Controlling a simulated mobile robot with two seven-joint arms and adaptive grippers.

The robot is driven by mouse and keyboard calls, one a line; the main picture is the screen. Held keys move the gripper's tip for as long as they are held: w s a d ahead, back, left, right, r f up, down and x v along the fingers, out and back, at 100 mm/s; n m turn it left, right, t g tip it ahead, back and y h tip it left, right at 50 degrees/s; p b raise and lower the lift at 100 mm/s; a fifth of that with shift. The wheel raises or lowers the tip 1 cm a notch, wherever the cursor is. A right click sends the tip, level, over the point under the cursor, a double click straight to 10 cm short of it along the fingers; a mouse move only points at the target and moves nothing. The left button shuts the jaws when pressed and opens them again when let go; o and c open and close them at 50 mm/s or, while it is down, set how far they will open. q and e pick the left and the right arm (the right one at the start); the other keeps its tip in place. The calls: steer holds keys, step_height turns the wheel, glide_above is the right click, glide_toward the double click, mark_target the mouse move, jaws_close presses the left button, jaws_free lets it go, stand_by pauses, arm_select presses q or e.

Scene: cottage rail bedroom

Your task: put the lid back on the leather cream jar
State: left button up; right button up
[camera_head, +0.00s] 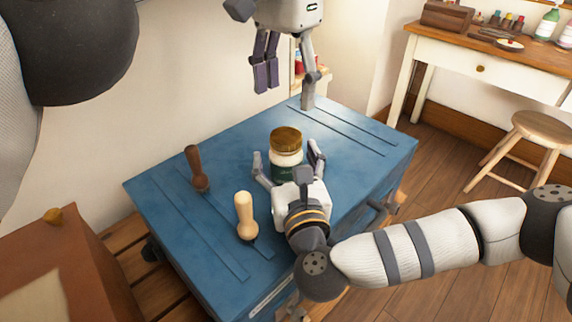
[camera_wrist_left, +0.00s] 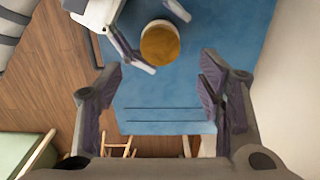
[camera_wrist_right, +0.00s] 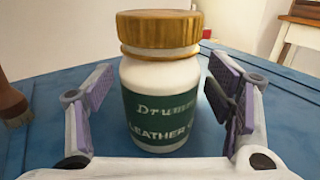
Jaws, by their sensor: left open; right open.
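The leather cream jar (camera_head: 286,168) stands upright on the blue chest top; it is white with a dark green label. The gold lid (camera_head: 286,138) sits on top of the jar, level as far as I can tell. In the right wrist view the lid (camera_wrist_right: 158,28) has a gold band under it; I cannot tell whether it is screwed down. My right gripper (camera_head: 287,157) is open, with its fingers on either side of the jar (camera_wrist_right: 160,100), apart from it. My left gripper (camera_head: 286,86) is open and empty, above and behind the jar.
A dark brown-handled brush (camera_head: 196,168) and a pale wooden-handled tool (camera_head: 245,216) stand left of the jar on the blue chest (camera_head: 350,165). The chest's right part is clear. A desk (camera_head: 470,55) and stool (camera_head: 540,125) stand farther right.

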steer(key=shift+c, duration=0.3)
arm_select(q)
steer(key=shift+o, duration=0.6)
arm_select(e)
jaws_close()
arm_select(q)
steer(key=o, duration=0.5)
steer(key=shift+c, duration=0.2)
arm_select(e)
steer(key=shift+o, duration=0.2)
jaws_free()
steer(key=s, duration=0.4)
steer(key=s+d, duration=0.1)
steer(key=s, duration=0.3)
steer(key=s+d, duration=0.1)
steer(key=s, duration=0.3)
steer(key=shift+d, duration=0.2)
steer(key=shift+w, duration=0.1)
